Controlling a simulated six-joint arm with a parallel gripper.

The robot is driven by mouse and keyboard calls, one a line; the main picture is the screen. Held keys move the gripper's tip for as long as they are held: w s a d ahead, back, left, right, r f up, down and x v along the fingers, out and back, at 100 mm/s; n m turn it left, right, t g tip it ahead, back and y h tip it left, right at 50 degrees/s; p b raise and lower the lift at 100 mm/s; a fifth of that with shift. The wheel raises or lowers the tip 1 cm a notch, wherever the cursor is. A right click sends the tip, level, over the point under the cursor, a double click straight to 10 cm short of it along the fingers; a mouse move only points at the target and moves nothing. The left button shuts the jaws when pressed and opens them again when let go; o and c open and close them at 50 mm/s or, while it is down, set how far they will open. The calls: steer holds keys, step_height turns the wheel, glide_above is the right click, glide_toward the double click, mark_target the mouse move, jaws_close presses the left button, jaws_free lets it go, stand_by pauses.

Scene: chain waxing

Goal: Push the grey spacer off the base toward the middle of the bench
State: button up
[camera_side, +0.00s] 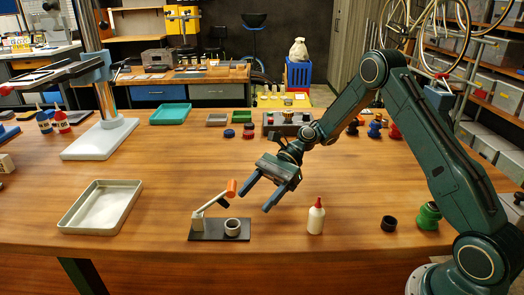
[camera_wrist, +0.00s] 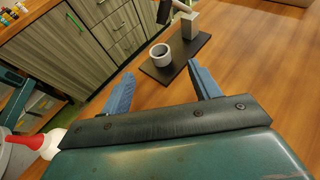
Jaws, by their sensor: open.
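The grey spacer (camera_side: 232,227) is a short ring standing on the right part of the dark flat base (camera_side: 212,238). A post with a slanted lever and an orange handle (camera_side: 231,188) rises from the base's left end. In the wrist view the spacer (camera_wrist: 160,54) sits on the base (camera_wrist: 178,68), beyond my fingertips. My gripper (camera_side: 256,196) is open and empty, in the air above and to the right of the base. In the wrist view its two blue fingers (camera_wrist: 160,75) are spread wide, and nothing is between them.
A white bottle with a red cap (camera_side: 316,216) stands right of the base. A dark ring (camera_side: 389,223) and a green spool (camera_side: 429,215) are further right. An empty metal tray (camera_side: 72,225) lies left. The bench (camera_side: 190,165) behind the base is clear.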

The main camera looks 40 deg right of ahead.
mark_target(228, 229)
steer(key=shift+a, duration=0.15)
steer(key=shift+x, duration=3.65)
steer(key=shift+f, duration=0.1)
steer(key=c, duration=1.1)
